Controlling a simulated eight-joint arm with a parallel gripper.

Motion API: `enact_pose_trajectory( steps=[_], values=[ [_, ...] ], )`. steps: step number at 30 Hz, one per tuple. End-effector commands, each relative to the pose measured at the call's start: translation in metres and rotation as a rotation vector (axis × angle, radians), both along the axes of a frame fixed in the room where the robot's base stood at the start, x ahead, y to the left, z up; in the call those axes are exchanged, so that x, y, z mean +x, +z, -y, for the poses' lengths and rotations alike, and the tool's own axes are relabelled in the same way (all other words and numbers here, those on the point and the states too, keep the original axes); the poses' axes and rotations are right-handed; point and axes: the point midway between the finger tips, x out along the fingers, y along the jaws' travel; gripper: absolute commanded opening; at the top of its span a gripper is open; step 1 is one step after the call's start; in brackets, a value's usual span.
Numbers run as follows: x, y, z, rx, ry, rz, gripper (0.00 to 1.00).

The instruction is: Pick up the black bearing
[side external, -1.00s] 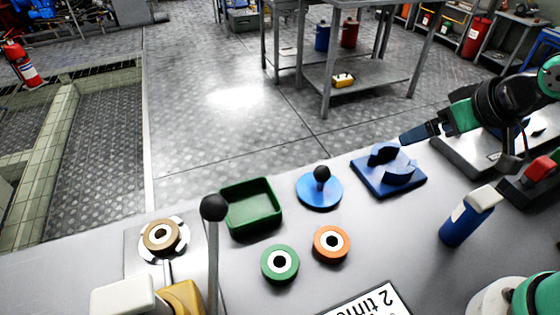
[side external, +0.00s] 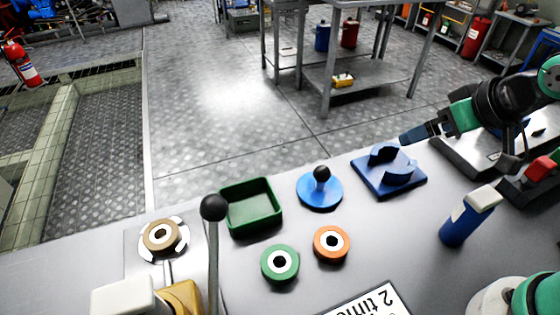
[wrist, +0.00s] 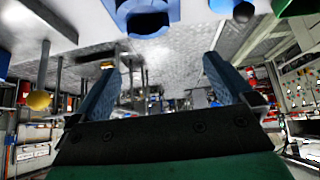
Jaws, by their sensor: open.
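I cannot pick out a clearly black bearing in the side view. The ring-shaped bearings there are green (side external: 280,263), orange (side external: 331,244) and brown (side external: 161,237). The blue fixture (side external: 408,186) has two curved blocks on a square base. In the wrist view the blue fixture (wrist: 174,10) is at the top edge, with a dark rounded shape (wrist: 148,23) on it; I cannot tell whether this is a bearing or a shadowed gap. My gripper (side external: 404,138) is just behind and above the blue fixture. It is open and empty in the wrist view (wrist: 162,68).
A green tray (side external: 270,223) and a blue disc (side external: 331,200) with a black knob stand left of the fixture. A tall lever with a black ball (side external: 213,207) rises at the front left. A blue and white block (side external: 457,226) stands upright at right.

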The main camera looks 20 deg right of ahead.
Motion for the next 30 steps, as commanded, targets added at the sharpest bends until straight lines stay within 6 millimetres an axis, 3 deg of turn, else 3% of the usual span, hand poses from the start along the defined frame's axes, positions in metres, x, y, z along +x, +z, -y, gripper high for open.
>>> enact_pose_trajectory(
  steps=[6,11,20,25,30],
  values=[
    [0.004,0.002,-0.005,0.006,0.031,-0.006,1.0],
    [0.027,0.011,-0.036,0.031,0.206,-0.034,1.0],
    [0.087,0.007,-0.144,0.125,0.753,-0.04,1.0],
    [0.106,-0.015,-0.211,0.194,1.069,0.014,1.0],
    [0.107,-0.048,-0.277,0.277,1.375,0.115,1.0]
  ],
)
